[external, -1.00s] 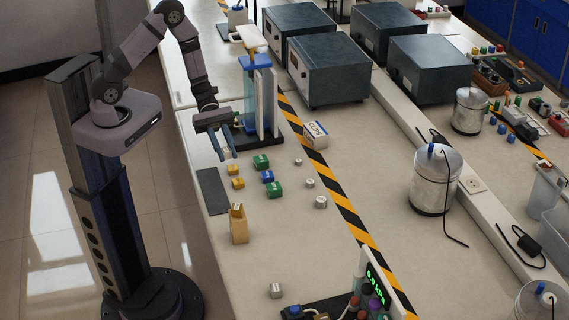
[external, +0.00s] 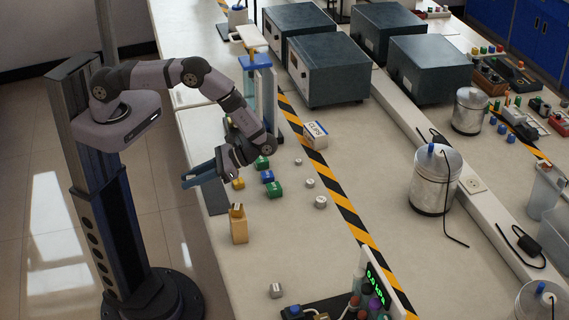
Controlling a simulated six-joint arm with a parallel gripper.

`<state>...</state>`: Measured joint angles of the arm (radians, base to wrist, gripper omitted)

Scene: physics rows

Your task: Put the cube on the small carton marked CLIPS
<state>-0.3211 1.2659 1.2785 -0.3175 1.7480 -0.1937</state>
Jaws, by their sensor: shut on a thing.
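The small white carton marked CLIPS (external: 316,135) stands on the bench beside the yellow-and-black striped tape. My gripper (external: 184,181) has its blue fingers pointing left, at the bench's left edge, well to the left of the carton and apart from it. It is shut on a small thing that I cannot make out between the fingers. I cannot tell which thing is the task's cube.
A tan block (external: 238,226) stands near the left edge. Small grey pieces (external: 320,202) lie right of the coloured blocks. A blue-topped stand (external: 256,62) rises behind my arm. A metal canister (external: 432,185) stands at the right.

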